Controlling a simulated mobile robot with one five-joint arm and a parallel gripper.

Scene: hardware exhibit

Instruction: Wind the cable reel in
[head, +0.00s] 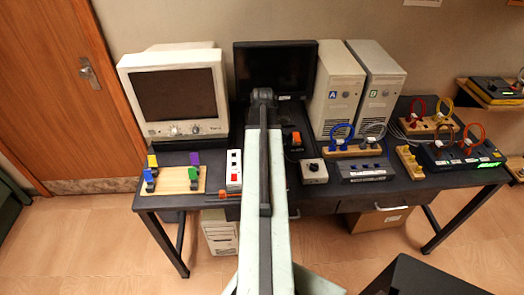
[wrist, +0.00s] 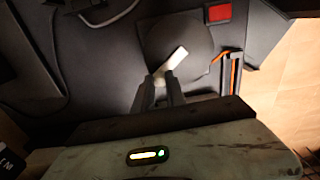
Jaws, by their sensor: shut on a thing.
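In the wrist view a dark round disc (wrist: 187,42), which looks like the cable reel, lies below my gripper. A pale bar (wrist: 173,60), apparently its crank handle, stands out against the disc. My gripper (wrist: 161,78) is shut on the lower end of this handle, with one dark finger on each side. An orange strand (wrist: 234,72), perhaps the cable, lies beside a dark part right of the disc. In the head view my arm covers the middle of the table and hides the reel and my gripper.
The black table (head: 335,188) carries an old monitor (head: 175,95) at left, two computer towers (head: 338,90) at the back, and a wooden board (head: 175,181) with coloured clips. A small grey box (head: 313,171) stands right of my arm. A red block (wrist: 218,12) shows in the wrist view.

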